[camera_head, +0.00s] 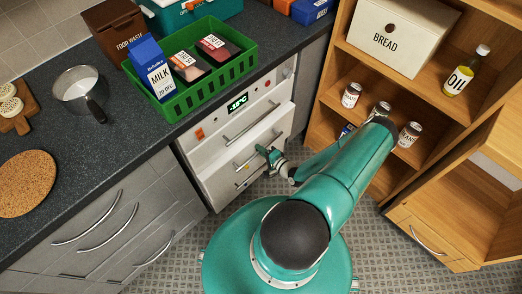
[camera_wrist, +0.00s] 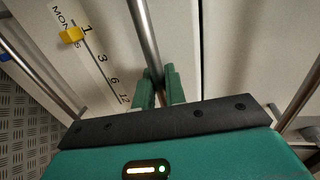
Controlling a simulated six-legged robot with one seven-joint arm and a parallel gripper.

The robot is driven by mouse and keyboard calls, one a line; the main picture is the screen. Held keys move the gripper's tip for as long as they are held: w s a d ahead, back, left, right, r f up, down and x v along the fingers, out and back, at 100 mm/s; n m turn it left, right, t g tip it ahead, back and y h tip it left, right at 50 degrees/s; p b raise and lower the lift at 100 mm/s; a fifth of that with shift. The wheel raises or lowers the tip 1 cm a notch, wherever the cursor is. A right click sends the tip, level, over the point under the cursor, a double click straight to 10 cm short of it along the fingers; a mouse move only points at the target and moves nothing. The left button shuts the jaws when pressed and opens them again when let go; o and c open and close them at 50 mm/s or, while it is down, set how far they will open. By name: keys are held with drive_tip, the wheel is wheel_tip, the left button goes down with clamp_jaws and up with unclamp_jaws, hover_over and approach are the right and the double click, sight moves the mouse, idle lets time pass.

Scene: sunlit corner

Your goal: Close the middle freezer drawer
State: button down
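The white freezer (camera_head: 191,146) stands under the counter, with a lit display on its top panel. The middle drawer (camera_head: 222,182) appears to stand out from the freezer front; how far is hard to tell. Its bar handle (camera_head: 250,156) shows in the head view, and the handle also runs down the middle of the wrist view (camera_wrist: 144,35). My gripper (camera_head: 269,155) is at this handle. In the wrist view my gripper (camera_wrist: 160,85) has its two green fingers close on either side of the bar, seemingly shut on it. A yellow slider (camera_wrist: 71,35) sits on a month scale beside the handle.
Grey cabinets (camera_head: 100,225) with bar handles flank the freezer on the left. A green crate (camera_head: 207,93) sits on the counter above. Patterned floor (camera_head: 180,255) is clear in front.

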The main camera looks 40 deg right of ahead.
drive_tip(key=shift+w, duration=0.1)
drive_tip(key=shift+w, duration=1.7)
drive_tip(key=c, duration=1.6)
unclamp_jaws()
drive_tip(key=shift+w, duration=0.1)
drive_tip(key=shift+o, duration=0.2)
drive_tip(key=s+r, duration=0.2)
drive_tip(key=s, duration=1.1)
drive_tip(key=shift+s+d+r, duration=0.15)
drive_tip(key=shift+s+r, duration=0.2)
drive_tip(key=shift+s, duration=0.05)
